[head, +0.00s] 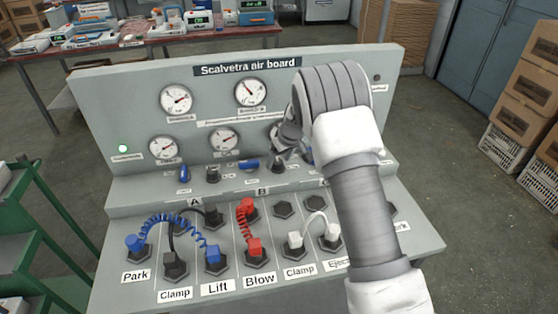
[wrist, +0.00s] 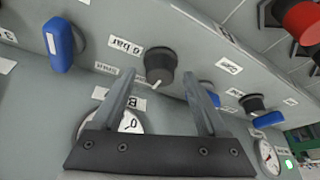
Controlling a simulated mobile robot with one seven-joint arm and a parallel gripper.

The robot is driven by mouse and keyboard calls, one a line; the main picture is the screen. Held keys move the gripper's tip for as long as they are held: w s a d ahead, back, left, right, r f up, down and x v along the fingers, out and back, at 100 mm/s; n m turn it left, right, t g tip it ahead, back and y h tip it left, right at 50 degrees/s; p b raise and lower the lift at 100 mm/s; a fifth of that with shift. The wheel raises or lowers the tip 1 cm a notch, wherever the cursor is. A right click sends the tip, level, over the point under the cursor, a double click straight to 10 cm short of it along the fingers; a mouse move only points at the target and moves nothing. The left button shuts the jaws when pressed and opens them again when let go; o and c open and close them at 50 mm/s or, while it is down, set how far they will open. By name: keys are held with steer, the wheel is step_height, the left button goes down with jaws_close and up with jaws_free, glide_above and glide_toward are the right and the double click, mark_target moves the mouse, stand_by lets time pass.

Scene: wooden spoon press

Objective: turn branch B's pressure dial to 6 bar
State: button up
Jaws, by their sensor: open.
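Branch B's pressure dial is a dark round knob (wrist: 160,66) with a pale pointer in the wrist view. In the head view the dial (head: 278,166) shows just below my gripper, right of the B label (head: 263,191). My gripper (wrist: 160,76) is open, with one finger on each side of the dial in the picture. I cannot tell whether either finger touches it. In the head view my gripper (head: 284,152) is small and partly covered by my arm. A bar label (wrist: 125,46) sits beside the dial; its number is hard to read.
Blue valve handles (wrist: 60,46) (wrist: 208,95) flank the dial. Branch A's dark dial (wrist: 253,103) lies farther right in the wrist view. A gauge (wrist: 129,122) is partly hidden behind my gripper. Coloured hoses (head: 247,225) fill the lower panel (head: 130,296).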

steer(key=shift+w+f, duration=0.1)
steer(key=shift+f, duration=0.2)
jaws_close()
